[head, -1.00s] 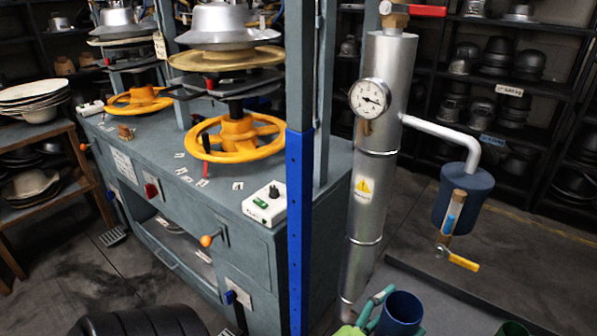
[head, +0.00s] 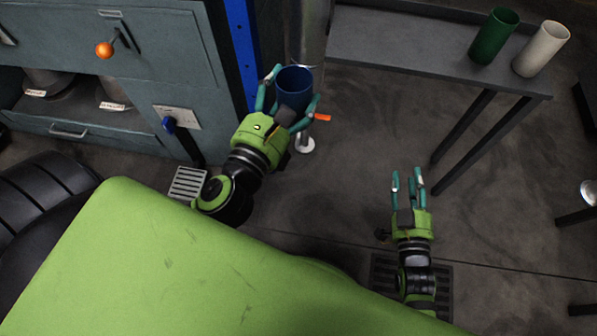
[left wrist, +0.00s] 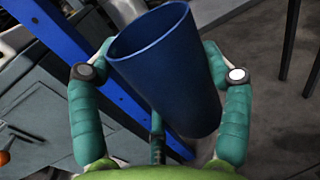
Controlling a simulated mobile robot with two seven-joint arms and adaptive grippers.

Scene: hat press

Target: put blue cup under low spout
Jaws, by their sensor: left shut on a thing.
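The blue cup (head: 293,86) is held upright or nearly so by my left gripper (head: 289,96), beside the blue post and the grey metal pipe (head: 312,45). A small orange handle (head: 322,117) shows just right of the cup, low near the pipe. No spout can be made out clearly now. My right gripper (head: 408,185) is open and empty over the floor, right of centre.
A dark table (head: 400,50) at the upper right bears a green cup (head: 494,36) and a white cup (head: 541,49). The grey press cabinet (head: 100,70) stands at left, with the blue post (head: 241,45) at its edge.

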